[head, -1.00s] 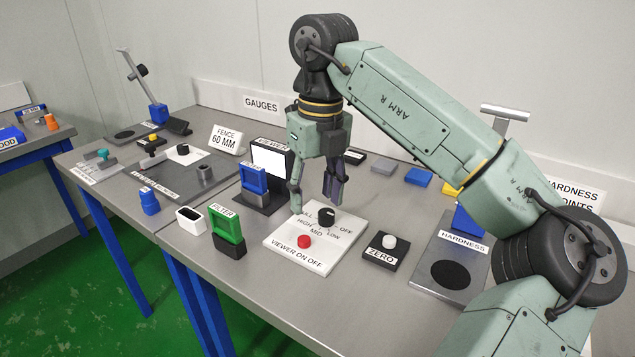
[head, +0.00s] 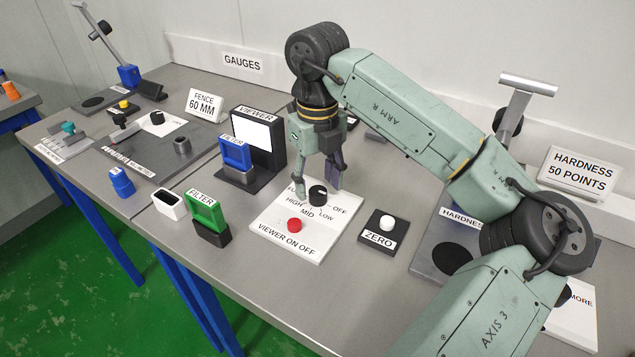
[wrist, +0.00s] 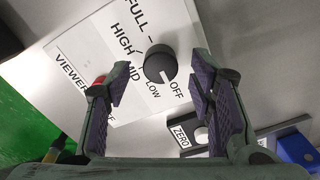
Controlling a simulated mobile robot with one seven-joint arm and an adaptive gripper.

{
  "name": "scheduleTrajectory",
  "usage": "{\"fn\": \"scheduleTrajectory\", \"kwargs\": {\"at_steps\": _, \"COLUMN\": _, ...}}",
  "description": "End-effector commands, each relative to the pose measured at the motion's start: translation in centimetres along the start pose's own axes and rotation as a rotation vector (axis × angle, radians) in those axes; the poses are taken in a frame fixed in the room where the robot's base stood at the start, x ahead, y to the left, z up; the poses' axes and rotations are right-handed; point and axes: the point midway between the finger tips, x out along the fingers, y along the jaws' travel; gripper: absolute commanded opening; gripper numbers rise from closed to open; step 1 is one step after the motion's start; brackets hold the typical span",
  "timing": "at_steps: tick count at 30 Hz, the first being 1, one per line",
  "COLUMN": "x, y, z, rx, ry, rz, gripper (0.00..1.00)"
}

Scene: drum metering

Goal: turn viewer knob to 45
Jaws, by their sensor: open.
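The viewer knob (head: 317,196) is a black round knob on a white panel (head: 281,242) marked FULL, HIGH, MID, LOW and OFF. In the wrist view the knob (wrist: 159,66) shows a white pointer line directed toward the side between LOW and OFF. A red button (head: 294,225) sits on the same panel. My gripper (head: 319,190) is open above and just behind the knob. In the wrist view the knob lies ahead between the open fingers (wrist: 162,88), apart from both. The viewer (head: 258,140) with its white screen stands behind left.
A ZERO block (head: 379,239) with a white button is right of the panel. A green filter (head: 207,213) and a blue filter (head: 236,153) stand to the left. The hardness plate (head: 440,262) is at the right. Bare table lies in front of the panel.

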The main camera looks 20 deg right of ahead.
Motion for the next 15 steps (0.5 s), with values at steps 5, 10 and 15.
{"fn": "scheduleTrajectory", "kwargs": {"at_steps": 5, "x": 1.7, "y": 0.0, "z": 0.0, "rx": 0.000, "ry": 0.000, "rz": 0.000, "gripper": 0.49}}
{"fn": "scheduleTrajectory", "kwargs": {"at_steps": 10, "x": 2.1, "y": 0.0, "z": 0.0, "rx": 0.000, "ry": -0.001, "rz": -0.001, "gripper": 0.49}}
{"fn": "scheduleTrajectory", "kwargs": {"at_steps": 15, "x": 2.1, "y": 0.0, "z": 0.0, "rx": 0.000, "ry": -0.001, "rz": -0.001, "gripper": 0.49}}
